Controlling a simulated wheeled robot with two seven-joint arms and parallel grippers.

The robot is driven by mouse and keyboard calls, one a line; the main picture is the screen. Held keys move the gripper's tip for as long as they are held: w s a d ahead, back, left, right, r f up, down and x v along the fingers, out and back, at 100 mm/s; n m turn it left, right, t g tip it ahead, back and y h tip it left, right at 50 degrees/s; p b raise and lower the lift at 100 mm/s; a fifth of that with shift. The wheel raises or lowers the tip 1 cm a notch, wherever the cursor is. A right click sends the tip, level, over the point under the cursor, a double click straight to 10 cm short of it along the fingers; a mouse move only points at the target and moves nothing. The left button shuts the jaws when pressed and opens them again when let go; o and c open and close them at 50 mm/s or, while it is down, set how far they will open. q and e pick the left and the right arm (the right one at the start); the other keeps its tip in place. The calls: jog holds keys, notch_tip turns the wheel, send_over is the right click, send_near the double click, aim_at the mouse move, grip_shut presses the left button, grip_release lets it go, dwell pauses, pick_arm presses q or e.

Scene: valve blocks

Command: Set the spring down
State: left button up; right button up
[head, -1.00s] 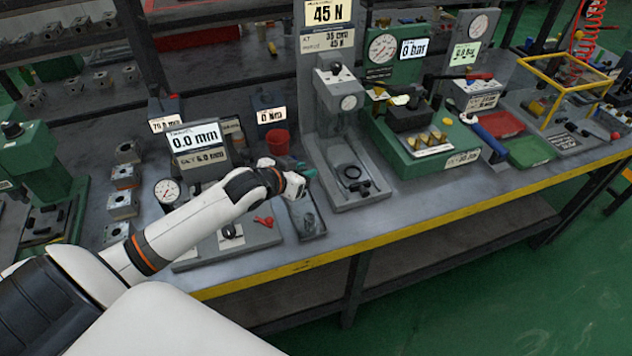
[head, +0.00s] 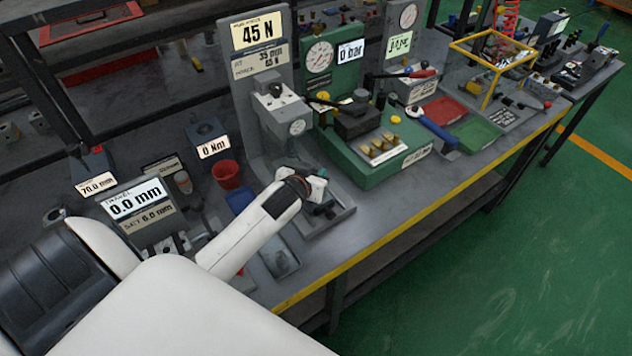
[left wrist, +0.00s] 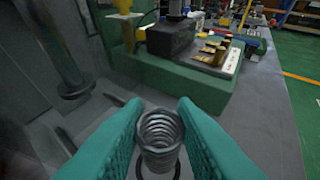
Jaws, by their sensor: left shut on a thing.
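The spring (left wrist: 160,132) is a grey metal coil, upright between the two green fingers of my left gripper (left wrist: 157,135) in the left wrist view. The fingers are shut on it. Below the spring, part of a dark ring (left wrist: 142,170) shows on the grey base of the press. In the head view my left gripper (head: 318,188) is over the base of the grey press (head: 275,115), whose display reads 45 N. The spring is hidden there behind the gripper. My right gripper is not in view.
A green block fixture (head: 385,165) with brass parts stands right of the press. A red cup (head: 227,175) and a grey tray (head: 278,262) are to the left. The bench's yellow front edge (head: 380,240) is near, with some bare bench before the green fixture.

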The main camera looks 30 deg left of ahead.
pick_arm(q)
notch_tip(320, 180, down, 4)
jog(key=shift+a+r, duration=0.1)
jog(key=shift+r, duration=0.1)
jog(key=shift+f, duration=0.25)
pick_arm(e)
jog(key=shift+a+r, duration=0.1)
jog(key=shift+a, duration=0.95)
pick_arm(q)
jog(key=shift+f, duration=0.15)
jog(key=o, duration=0.9)
jog(key=shift+o, duration=0.4)
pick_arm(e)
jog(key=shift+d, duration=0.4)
